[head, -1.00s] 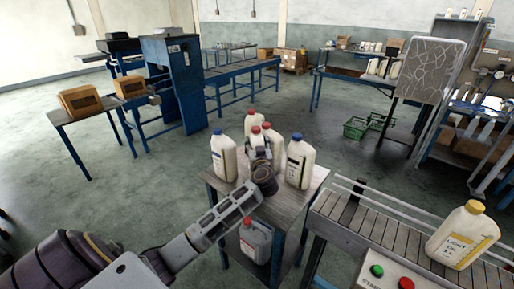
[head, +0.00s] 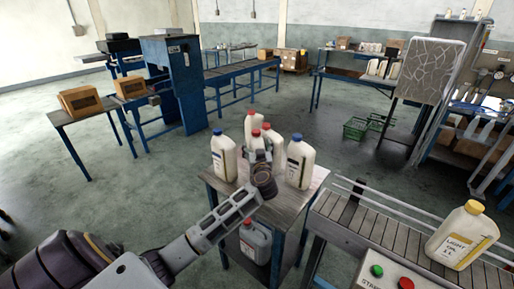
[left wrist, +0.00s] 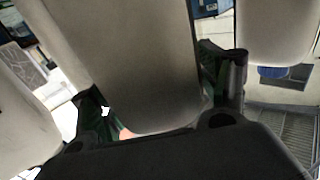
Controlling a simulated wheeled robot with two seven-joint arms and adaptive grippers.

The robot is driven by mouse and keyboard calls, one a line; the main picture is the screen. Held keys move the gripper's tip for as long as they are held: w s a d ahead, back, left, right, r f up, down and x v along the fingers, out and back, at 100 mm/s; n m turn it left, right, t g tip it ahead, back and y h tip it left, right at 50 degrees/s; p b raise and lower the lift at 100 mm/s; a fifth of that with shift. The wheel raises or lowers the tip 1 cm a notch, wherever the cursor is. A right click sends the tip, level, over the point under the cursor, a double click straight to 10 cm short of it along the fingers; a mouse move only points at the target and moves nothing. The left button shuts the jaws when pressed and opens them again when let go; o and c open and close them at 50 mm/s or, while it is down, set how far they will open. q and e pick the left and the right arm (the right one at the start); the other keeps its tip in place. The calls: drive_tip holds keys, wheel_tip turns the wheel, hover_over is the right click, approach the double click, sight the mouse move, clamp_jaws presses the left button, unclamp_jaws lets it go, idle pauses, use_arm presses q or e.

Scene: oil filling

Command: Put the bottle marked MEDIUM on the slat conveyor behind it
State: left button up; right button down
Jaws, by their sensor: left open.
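Several cream bottles stand close together on a small table (head: 228,186): a blue-capped one at left (head: 223,158), a blue-capped one at right (head: 299,163), and red-capped ones between and behind, one of them at the back (head: 251,124). Their markings are too small to read, so I cannot tell which is MEDIUM. My left gripper (head: 259,157) is among them, in front of the red-capped ones. In the left wrist view its open fingers (left wrist: 165,85) stand either side of a pale bottle (left wrist: 130,55). The slat conveyor (head: 362,222) is at right. My right gripper is not in view.
A yellow-capped bottle marked LIGHT OIL (head: 462,236) stands on the conveyor's right part; the slats left of it are bare. Guide rails (head: 400,206) run along the far side. A grey red-capped can (head: 255,241) sits on the table's lower shelf. Neighbouring bottles crowd the gripper.

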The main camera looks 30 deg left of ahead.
use_arm(q)
drive_tip(key=v, duration=1.2)
drive_tip(key=shift+b, duration=0.3)
idle(0.3)
